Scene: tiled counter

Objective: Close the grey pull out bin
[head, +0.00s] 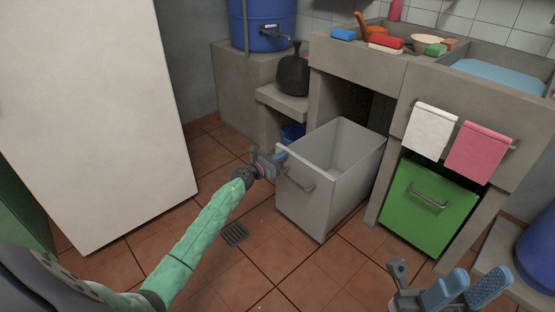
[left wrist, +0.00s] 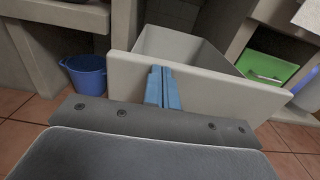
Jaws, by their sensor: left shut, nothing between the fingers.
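The grey pull out bin (head: 303,201) stands pulled out from the opening under the counter, and it is empty inside. Its front panel carries a bar handle (head: 300,184). My left gripper (head: 282,157) is shut and empty at the upper left edge of the front panel. In the left wrist view its blue fingertips (left wrist: 162,88) are together in front of the bin's front panel (left wrist: 215,92); I cannot tell whether they touch it. My right gripper (head: 466,289) is at the lower right, away from the bin, with its two blue fingers apart.
A green bin (head: 428,205) sits right of the grey one, under white (head: 431,130) and pink (head: 477,152) towels. A blue bucket (left wrist: 86,74) stands left of the grey bin. A white panel (head: 95,115) stands at the left. The tiled floor before the bin is clear, with a drain (head: 234,233).

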